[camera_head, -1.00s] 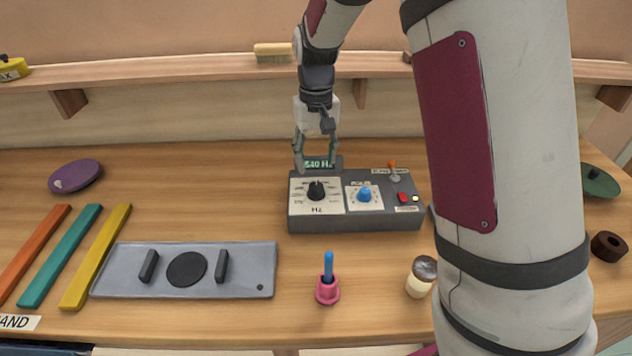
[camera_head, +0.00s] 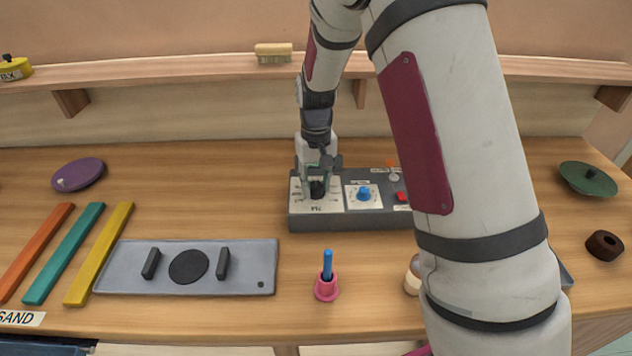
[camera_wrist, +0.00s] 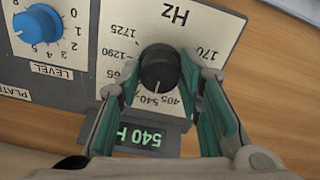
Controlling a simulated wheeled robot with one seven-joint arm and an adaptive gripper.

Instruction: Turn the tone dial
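The tone box (camera_head: 336,222) is a grey unit near the back middle of the bench. Its black tone dial (camera_head: 317,189) sits on a white plate marked Hz. In the wrist view the black dial (camera_wrist: 159,67) lies between the teal-padded fingers, its pointer near the 540 mark. The small display (camera_wrist: 142,137) reads 540 H, with its end covered by a finger. My gripper (camera_wrist: 164,85) is open, with fingers on both sides of the dial; gaps seem to show between the pads and the knob. A blue level knob (camera_head: 364,193) sits beside the dial.
A red button (camera_head: 402,197) and a toggle (camera_head: 393,176) are at the box's right, partly near my arm. A pink holder with blue stick (camera_head: 327,287) and a grey plate (camera_head: 130,257) stand in front. A shelf (camera_head: 200,69) runs behind.

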